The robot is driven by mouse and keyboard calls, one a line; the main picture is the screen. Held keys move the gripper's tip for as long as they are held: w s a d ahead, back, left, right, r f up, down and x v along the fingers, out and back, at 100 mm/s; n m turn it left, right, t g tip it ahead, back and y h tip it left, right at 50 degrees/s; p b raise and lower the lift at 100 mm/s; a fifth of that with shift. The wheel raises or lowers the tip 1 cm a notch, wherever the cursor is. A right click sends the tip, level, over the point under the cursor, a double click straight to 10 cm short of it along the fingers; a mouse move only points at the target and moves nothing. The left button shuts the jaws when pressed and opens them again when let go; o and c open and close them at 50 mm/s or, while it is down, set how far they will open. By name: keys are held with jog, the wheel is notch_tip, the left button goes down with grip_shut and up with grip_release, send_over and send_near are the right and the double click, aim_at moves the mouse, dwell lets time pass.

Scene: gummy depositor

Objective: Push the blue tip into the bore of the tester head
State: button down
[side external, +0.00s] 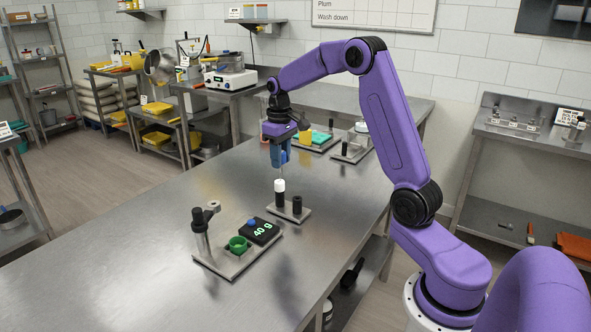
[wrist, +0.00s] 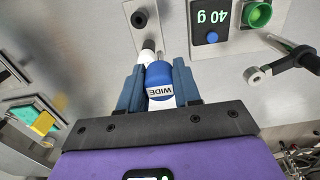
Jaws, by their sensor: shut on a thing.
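My gripper (side external: 280,158) is shut on the blue tip (wrist: 158,76), which carries a "WIDE" label and a thin pale nozzle. In the side view the tip (side external: 283,155) hangs nozzle-down above a small plate, partly hidden by the fingers. I see nothing in the bore.
The small plate (side external: 300,215) holds a black post (side external: 297,204) and a white-topped black one (side external: 280,186), close below the nozzle; I cannot tell if they touch. Beside the tester are a green cup (side external: 238,244) and a "40 g" display (side external: 260,231). The bench front is clear.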

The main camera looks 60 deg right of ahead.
jog(key=w+a+r, duration=0.2)
jog(key=w+a, duration=0.3)
jog(key=a, duration=0.4)
jog(key=w+a+r, duration=0.2)
jog(key=w+a, duration=0.2)
jog(key=a, duration=0.4)
jog(key=shift+w+a+r, duration=0.3)
jog(key=shift+w+a, duration=0.05)
jog(key=shift+f, duration=0.1)
notch_tip(320, 180, down, 6)
jog(key=shift+f, duration=0.25)
